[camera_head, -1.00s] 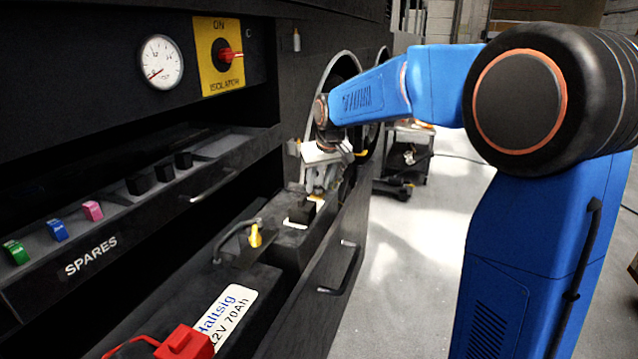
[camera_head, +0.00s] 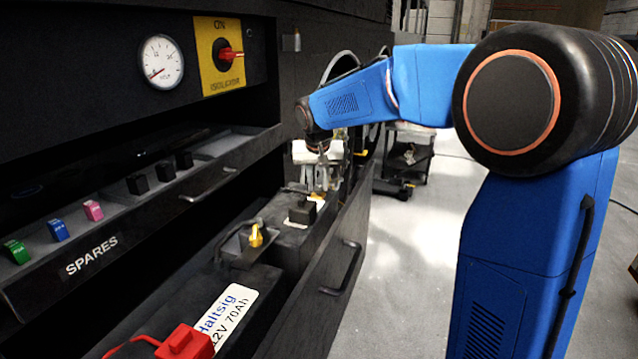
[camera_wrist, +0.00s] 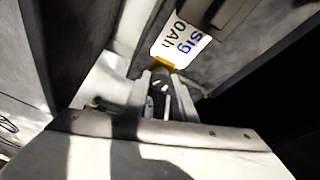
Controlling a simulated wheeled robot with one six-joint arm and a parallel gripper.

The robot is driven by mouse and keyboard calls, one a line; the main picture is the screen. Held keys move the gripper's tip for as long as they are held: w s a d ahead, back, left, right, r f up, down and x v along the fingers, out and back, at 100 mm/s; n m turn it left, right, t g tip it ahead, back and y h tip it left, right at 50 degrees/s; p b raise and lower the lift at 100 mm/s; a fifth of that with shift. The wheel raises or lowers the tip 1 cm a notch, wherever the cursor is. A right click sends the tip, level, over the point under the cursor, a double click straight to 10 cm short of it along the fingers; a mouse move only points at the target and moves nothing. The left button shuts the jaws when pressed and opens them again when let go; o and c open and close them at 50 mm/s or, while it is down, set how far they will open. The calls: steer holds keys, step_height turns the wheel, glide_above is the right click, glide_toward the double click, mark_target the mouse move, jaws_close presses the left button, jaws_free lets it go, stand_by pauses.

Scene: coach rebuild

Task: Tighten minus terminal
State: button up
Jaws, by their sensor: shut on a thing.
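My gripper (camera_head: 322,180) points down at the far end of the open battery drawer. In the wrist view its fingers (camera_wrist: 162,92) are shut on a small dark terminal part (camera_wrist: 160,80), with a yellow piece (camera_wrist: 164,64) against it. Which terminal this is cannot be told for sure. The far battery (camera_head: 298,238) carries a black block (camera_head: 302,211), just in front of my gripper. The near battery (camera_head: 195,300) has a white label (camera_head: 226,320) and a red terminal cover (camera_head: 186,343). A yellow knob (camera_head: 256,236) stands between the batteries, by a black cable.
A spares shelf (camera_head: 105,215) with coloured and black blocks runs along the left. The drawer front with its handle (camera_head: 344,270) stands on the right. A yellow isolator panel (camera_head: 220,55) and a gauge (camera_head: 161,62) are above.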

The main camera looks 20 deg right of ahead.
steer(key=m, duration=0.2)
steer(key=m+g+h, duration=0.1)
steer(key=m, duration=0.1)
steer(key=m+h, duration=0.1)
steer(key=m, duration=0.1)
steer(key=shift+w+a, duration=0.15)
steer(key=shift+a, duration=0.1)
steer(key=m+g, duration=0.1)
steer(key=m, duration=0.3)
steer(key=m+g+h, duration=0.1)
steer(key=m, duration=0.2)
steer(key=shift+w+a+g, duration=0.1)
steer(key=shift+w+g, duration=0.15)
steer(key=shift+g, duration=0.05)
steer(key=o, duration=1)
steer(key=shift+o, duration=0.2)
steer(key=shift+r, duration=0.1)
steer(key=w+v, duration=0.1)
steer(key=v, duration=1.6)
steer(key=shift+s+a, duration=0.25)
steer(key=shift+s, duration=0.1)
